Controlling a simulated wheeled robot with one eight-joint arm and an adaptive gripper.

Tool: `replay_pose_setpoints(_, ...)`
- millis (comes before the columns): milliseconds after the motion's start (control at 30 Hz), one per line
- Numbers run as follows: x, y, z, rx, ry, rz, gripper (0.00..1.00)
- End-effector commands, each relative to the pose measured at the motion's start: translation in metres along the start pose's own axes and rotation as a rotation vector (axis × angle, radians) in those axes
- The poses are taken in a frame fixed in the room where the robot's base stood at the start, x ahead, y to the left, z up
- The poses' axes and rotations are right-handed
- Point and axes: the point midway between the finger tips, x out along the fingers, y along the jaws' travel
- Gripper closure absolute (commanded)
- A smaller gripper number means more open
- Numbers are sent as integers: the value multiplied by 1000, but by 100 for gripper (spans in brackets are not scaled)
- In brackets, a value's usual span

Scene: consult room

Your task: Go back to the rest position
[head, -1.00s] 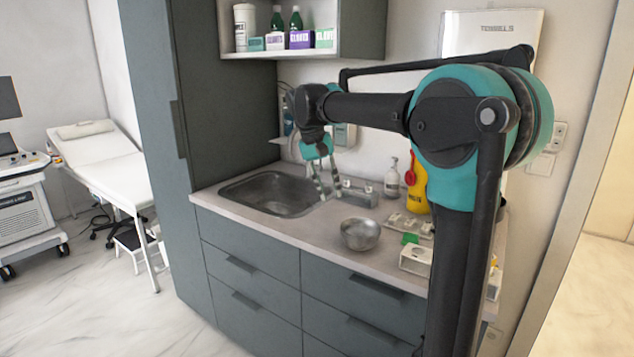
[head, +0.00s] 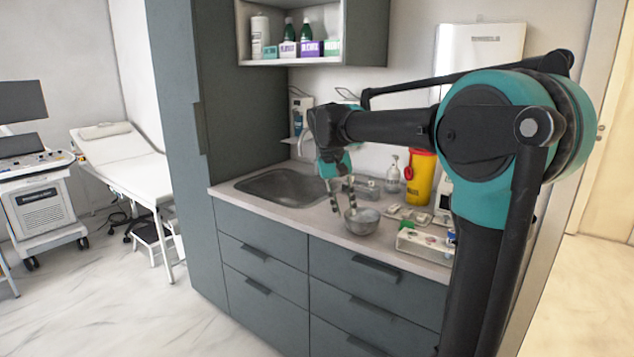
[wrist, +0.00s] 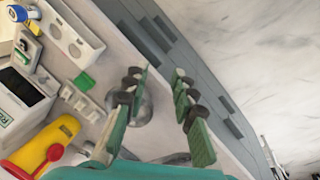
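My gripper (head: 344,207) is open and empty, pointing down over the counter in the head view. Its two fingers overlap the left edge of a metal bowl (head: 364,222) in the picture; I cannot tell the exact gap between them. In the wrist view the green-padded fingers of my gripper (wrist: 163,74) are spread apart with nothing between them. The bowl (wrist: 145,108) shows partly behind the left finger there. My arm is stretched out forward over the counter, not folded.
The counter (head: 320,222) has a sink (head: 284,187) at left, with a yellow container (head: 420,178), a pump bottle (head: 393,175) and a white box (head: 425,243) at right. A tall cabinet (head: 185,130) stands left of it. Open floor (head: 120,290) lies at front left.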

Motion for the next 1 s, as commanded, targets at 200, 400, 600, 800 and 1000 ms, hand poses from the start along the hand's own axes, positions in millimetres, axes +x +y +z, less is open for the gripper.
replay_pose_setpoints(200,42,15,20,-2,33,-47,74)
replay_pose_setpoints(400,99,33,54,-4,87,-106,74)
replay_pose_setpoints(600,187,54,125,1,193,-185,74)
replay_pose_setpoints(800,250,61,193,10,297,-230,74)
replay_pose_setpoints(1000,270,61,218,11,337,-240,74)
